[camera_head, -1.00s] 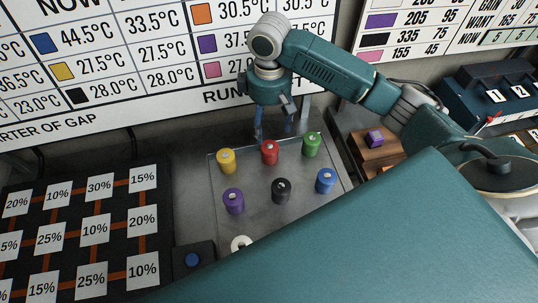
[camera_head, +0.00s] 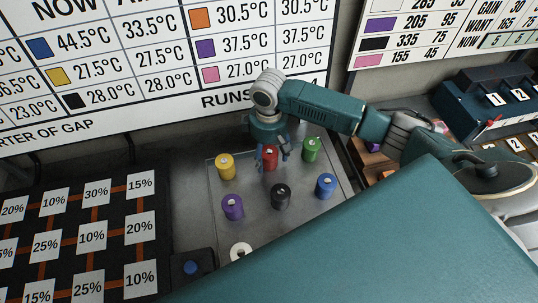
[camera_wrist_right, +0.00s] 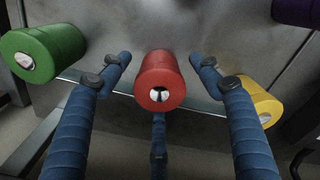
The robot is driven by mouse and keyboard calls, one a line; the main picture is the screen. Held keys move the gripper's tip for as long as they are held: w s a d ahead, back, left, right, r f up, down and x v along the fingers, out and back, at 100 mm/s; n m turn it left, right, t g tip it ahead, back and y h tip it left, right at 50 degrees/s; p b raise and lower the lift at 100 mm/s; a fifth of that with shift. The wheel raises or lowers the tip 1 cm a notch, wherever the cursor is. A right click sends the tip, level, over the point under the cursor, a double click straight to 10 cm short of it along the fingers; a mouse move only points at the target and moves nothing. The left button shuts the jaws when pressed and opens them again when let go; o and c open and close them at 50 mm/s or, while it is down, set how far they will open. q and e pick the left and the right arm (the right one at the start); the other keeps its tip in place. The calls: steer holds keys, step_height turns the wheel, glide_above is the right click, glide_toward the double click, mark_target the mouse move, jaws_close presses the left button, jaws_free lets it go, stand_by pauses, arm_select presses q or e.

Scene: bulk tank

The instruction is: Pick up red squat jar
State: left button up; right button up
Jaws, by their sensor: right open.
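The red squat jar (camera_head: 269,160) stands upright in the back row of the metal tray in the head view, partly hidden by my gripper. In the right wrist view the red jar (camera_wrist_right: 160,80) is in the middle, between the spread fingers. My right gripper (camera_head: 271,158) is open and pointing down at the red jar; its blue fingers (camera_wrist_right: 164,95) stand around the jar, apart from its sides in the wrist view. My left gripper is not in view.
On the tray (camera_head: 310,212), a yellow jar (camera_head: 225,167) stands left of the red one and a green jar (camera_head: 311,149) right. Purple (camera_head: 232,207), black (camera_head: 281,196) and blue (camera_head: 326,186) jars stand in front. A percentage board (camera_head: 106,253) lies at left.

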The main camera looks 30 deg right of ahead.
steer(key=shift+f, duration=0.8)
steer(key=c, duration=1.4)
steer(key=shift+o, duration=0.2)
steer(key=shift+w+r, duration=0.1)
